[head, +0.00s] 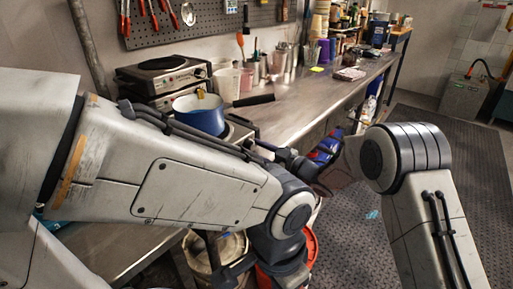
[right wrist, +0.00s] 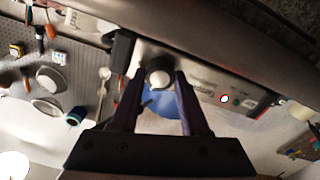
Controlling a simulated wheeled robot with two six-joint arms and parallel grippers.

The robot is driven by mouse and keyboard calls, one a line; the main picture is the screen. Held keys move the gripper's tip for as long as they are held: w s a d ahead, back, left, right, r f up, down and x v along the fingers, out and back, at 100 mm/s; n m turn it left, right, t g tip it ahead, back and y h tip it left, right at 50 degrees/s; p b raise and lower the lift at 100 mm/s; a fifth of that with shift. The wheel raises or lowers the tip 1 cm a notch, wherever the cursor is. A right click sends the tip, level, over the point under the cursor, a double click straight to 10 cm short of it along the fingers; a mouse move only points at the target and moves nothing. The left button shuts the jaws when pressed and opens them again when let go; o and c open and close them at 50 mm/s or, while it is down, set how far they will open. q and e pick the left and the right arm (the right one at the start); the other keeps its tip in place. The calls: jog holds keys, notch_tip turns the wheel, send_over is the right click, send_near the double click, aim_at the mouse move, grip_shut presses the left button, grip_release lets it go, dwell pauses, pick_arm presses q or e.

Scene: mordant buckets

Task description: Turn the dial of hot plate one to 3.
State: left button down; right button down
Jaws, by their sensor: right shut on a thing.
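The hot plate (head: 240,128) with the blue pot (head: 200,113) on it stands at the bench's front edge; my left arm covers much of it. My right gripper (head: 260,145) reaches its front from the right. The dial's markings are not readable. The blue pot (right wrist: 160,101) shows behind the fingers. My left gripper (head: 240,265) hangs low near the bottom edge, its jaws unclear.
A second hot plate (head: 165,75) stands farther back on the bench. Pale cups (head: 228,84) and utensils stand behind the pot. The pot's black handle (head: 254,100) points right. Buckets, one orange-red (head: 311,247), stand below the bench.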

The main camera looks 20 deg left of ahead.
jog(key=shift+f, duration=0.1)
jog(key=shift+c, duration=2)
grip_release()
jog(key=shift+d, duration=0.1)
jog(key=v, duration=1)
jog(key=shift+d+b, duration=0.15)
jog(key=shift+b, duration=0.2)
